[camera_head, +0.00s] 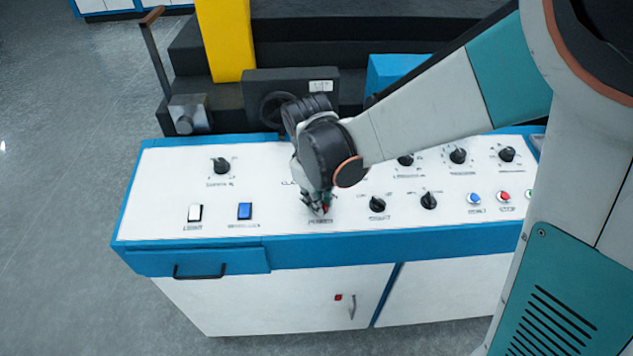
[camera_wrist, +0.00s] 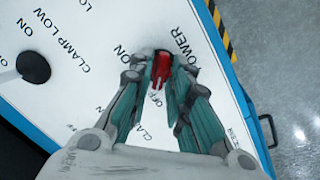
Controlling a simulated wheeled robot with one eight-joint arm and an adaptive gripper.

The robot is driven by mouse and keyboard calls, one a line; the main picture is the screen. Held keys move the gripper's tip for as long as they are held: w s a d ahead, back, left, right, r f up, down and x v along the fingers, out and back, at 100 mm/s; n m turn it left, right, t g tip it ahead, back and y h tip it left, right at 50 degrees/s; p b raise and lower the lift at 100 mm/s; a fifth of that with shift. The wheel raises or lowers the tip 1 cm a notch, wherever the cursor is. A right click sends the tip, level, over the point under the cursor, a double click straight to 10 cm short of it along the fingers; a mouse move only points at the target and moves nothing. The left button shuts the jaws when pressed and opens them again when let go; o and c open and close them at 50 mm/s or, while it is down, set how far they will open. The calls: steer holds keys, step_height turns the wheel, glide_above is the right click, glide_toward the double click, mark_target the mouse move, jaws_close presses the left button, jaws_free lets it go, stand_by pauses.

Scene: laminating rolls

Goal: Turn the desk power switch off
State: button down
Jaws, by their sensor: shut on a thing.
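The desk power switch is a red knob (camera_wrist: 161,69) on the white panel, beside a printed label that reads "POWER" in part. In the head view only a bit of its red (camera_head: 325,208) shows at the fingertips. My gripper (camera_wrist: 160,75) is shut on the red knob, with a fingertip on each side of it. In the head view my gripper (camera_head: 318,207) reaches down to the front middle of the desk. "ON" and "OFF" are printed near the knob; I cannot tell exactly which way it points.
The white and blue control desk (camera_head: 160,165) holds several black knobs, one of them at left (camera_head: 221,166). A blue button (camera_head: 474,198) and a red button (camera_head: 503,197) are at right.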

steer(key=shift+s+f, duration=0.15)
steer(key=shift+s, duration=0.05)
stand_by(0.3)
steer(key=c, duration=1.7)
jaws_free()
steer(key=shift+w, duration=0.1)
steer(key=shift+w, duration=0.1)
